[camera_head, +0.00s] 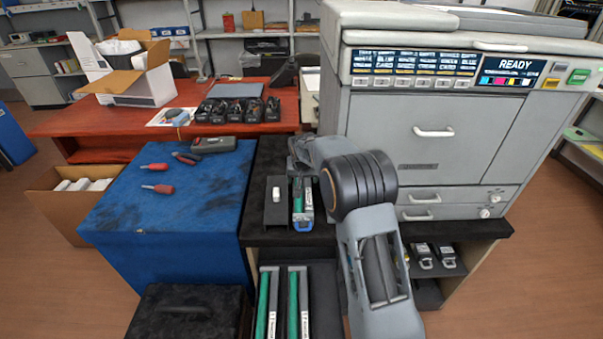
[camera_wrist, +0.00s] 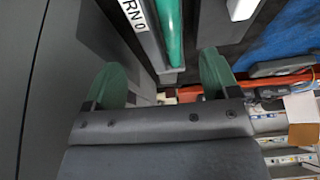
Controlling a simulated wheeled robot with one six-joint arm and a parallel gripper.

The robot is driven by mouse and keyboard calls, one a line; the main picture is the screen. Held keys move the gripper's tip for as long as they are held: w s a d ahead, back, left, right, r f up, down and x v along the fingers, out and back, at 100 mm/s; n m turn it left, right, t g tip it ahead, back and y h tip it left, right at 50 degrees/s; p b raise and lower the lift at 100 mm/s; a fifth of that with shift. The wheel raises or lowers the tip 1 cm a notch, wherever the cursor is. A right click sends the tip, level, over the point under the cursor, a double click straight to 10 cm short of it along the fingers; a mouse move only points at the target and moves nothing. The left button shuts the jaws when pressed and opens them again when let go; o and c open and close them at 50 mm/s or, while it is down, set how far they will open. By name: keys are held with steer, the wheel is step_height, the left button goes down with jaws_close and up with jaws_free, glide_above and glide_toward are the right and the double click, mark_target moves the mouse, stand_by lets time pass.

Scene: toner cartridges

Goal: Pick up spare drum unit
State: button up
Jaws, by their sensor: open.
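A green drum unit with a grey body, a white label and a blue end (camera_head: 298,197) lies on the black counter in front of the printer. In the wrist view its green roller (camera_wrist: 171,30) and part of its lettered label (camera_wrist: 135,14) show beyond the fingers. Two similar green-and-grey units, left (camera_head: 263,305) and right (camera_head: 293,305), lie in a dark tray below. I cannot read which one is marked spare. My gripper (camera_wrist: 163,80) is open and empty, with its green fingertips apart near the unit's end. In the head view my arm partly hides the gripper.
The grey printer (camera_head: 420,140) stands close on the right. A black block with a white piece (camera_head: 276,194) sits left of the unit. The blue cabinet (camera_head: 195,205) holds red-handled screwdrivers (camera_head: 157,189). Black cartridges (camera_head: 238,110) stand on the red desk.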

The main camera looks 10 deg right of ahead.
mark_target(302, 187)
steer(key=x, duration=1)
steer(key=c, duration=1)
